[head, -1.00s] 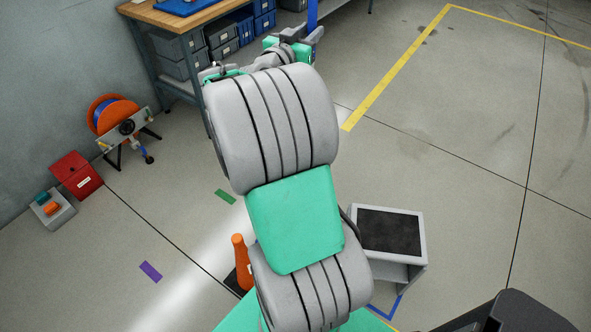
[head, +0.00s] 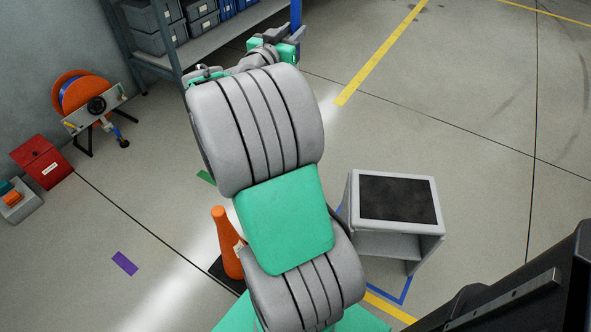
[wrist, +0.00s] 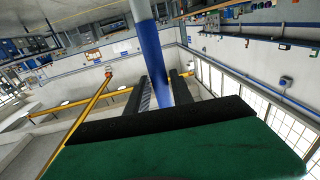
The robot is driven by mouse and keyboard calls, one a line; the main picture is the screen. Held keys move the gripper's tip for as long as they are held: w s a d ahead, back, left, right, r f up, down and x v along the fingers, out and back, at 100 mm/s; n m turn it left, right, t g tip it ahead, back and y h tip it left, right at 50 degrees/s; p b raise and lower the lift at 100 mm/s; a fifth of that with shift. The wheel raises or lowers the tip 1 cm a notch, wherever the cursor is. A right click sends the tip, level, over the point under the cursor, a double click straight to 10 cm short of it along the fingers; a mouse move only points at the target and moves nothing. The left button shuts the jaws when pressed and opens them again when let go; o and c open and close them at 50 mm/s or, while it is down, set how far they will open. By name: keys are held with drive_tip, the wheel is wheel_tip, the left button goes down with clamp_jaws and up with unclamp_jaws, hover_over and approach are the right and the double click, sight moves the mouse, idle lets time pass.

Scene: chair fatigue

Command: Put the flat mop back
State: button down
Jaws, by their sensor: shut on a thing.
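In the wrist view, my gripper (wrist: 164,82) has its black fingers on either side of a blue pole (wrist: 158,45) with a pale upper part, and is shut on it. I take this pole to be the flat mop's handle. In the head view, my gripper (head: 287,46) is at the far end of my outstretched arm, partly hidden by its links. A short piece of the blue pole (head: 296,14) rises there to the top edge. The mop's flat head is in neither view.
A grey shelf (head: 150,62) with bins stands ahead, left. A hose reel (head: 82,95), red box (head: 42,163) and small grey bin (head: 17,203) line the left. An orange cone (head: 226,243) and grey step stool (head: 397,198) flank my arm. A dark object (head: 535,290) is lower right.

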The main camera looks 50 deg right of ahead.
wheel_tip(320, 180, down, 6)
drive_tip(key=b, duration=0.4)
drive_tip(key=shift+f, duration=0.25)
wheel_tip(320, 180, down, 10)
drive_tip(key=b, duration=0.2)
drive_tip(key=shift+f+b, duration=0.3)
drive_tip(key=shift+b, duration=0.35)
drive_tip(key=c, duration=1.1)
unclamp_jaws()
